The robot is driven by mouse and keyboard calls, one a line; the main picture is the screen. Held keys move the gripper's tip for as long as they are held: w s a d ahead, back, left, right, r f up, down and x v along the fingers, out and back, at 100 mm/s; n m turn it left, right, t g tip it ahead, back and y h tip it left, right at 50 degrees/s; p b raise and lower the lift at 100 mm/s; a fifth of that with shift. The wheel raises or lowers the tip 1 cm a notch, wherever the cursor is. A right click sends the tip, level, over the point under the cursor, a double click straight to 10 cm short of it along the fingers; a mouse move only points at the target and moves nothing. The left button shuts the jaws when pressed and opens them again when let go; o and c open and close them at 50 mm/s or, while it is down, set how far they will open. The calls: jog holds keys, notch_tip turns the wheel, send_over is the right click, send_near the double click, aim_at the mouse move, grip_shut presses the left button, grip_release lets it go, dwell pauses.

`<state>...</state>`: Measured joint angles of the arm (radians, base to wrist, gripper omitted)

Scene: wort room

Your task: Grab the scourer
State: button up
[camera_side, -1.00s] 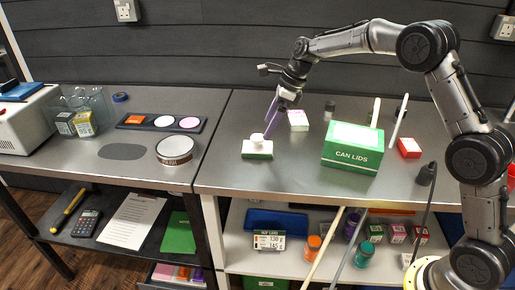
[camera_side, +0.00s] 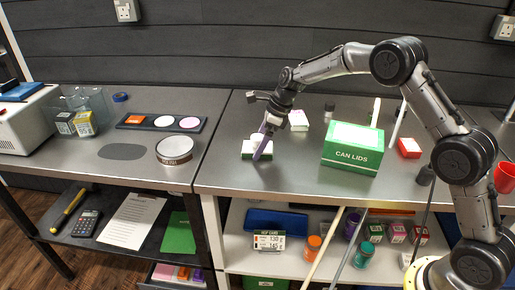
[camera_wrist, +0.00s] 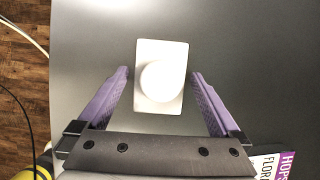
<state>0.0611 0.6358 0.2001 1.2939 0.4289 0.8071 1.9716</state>
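The scourer (camera_side: 248,151) looks to be the small block with a green lower part, a white top and a round white knob. It lies on the steel bench near its left front. In the wrist view, the scourer (camera_wrist: 145,104) shows from above as a pale rectangle with the knob in its middle. My gripper (camera_side: 264,146) is down at the scourer, and its purple finger partly hides it in the side view. In the wrist view my gripper (camera_wrist: 160,75) is open, with one finger on each side of the scourer and a gap visible on both sides.
A green can lids box (camera_side: 352,150) stands to the right. A pale carton (camera_side: 298,120) is behind my gripper, and a small red box (camera_side: 409,148) is farther right. A round tin (camera_side: 174,150) sits on the left bench. The bench's front edge is close to the scourer.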

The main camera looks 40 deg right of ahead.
jog(key=c, duration=1.2)
jog(key=shift+o, duration=0.2)
jog(key=shift+r, duration=0.1)
